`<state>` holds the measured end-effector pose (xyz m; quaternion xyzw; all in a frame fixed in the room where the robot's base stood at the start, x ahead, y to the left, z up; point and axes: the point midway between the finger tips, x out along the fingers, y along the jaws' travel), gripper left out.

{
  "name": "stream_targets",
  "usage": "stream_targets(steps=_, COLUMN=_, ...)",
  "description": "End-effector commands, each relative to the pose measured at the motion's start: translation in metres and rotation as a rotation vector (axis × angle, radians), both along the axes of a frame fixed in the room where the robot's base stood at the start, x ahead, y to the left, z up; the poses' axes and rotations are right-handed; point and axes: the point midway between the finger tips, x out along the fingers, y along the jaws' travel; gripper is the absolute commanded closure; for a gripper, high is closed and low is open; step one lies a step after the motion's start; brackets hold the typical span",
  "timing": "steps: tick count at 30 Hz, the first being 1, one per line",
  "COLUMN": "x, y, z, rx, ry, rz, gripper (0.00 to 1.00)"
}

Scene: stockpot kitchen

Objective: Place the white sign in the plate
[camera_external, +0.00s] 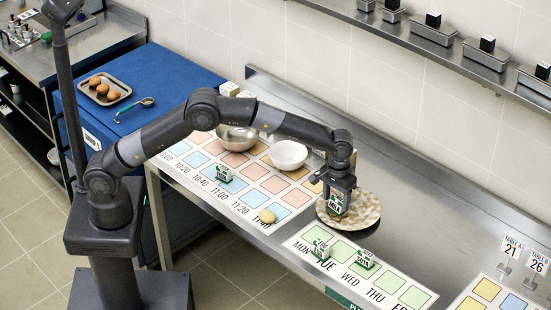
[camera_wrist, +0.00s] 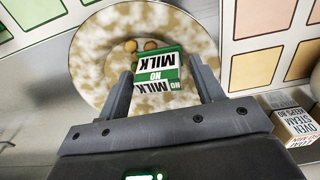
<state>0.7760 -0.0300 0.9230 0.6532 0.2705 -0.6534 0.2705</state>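A small white block sign (camera_external: 335,204) with green edges and "NO MILK" lettering is between my gripper's fingers, over the plate. It also shows in the wrist view (camera_wrist: 157,73), lettering upside down. My gripper (camera_external: 338,192) points down with its fingers on either side of the sign and appears shut on it; it also shows in the wrist view (camera_wrist: 162,64). The round plate (camera_external: 368,211), mottled brown and cream, lies on the metal counter. Its rim shows around the sign (camera_wrist: 88,62). Whether the sign's underside touches the plate is hidden.
A white bowl (camera_external: 289,154) and a metal bowl (camera_external: 237,138) stand behind left. Similar green-and-white blocks stand on the weekday mat (camera_external: 320,249) in front and time mat (camera_external: 224,173). The counter right of the plate is clear.

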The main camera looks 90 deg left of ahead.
Motion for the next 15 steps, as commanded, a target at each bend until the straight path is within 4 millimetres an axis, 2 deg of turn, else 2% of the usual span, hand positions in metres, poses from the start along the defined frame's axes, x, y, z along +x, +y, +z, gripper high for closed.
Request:
stream_targets(steps=10, x=0.000, y=0.000, z=0.003, rx=0.000, ry=-0.001, rz=0.000, gripper=0.33)
stream_targets(steps=15, x=0.001, y=0.000, z=0.024, rx=0.001, ry=-0.004, rz=0.000, gripper=0.33)
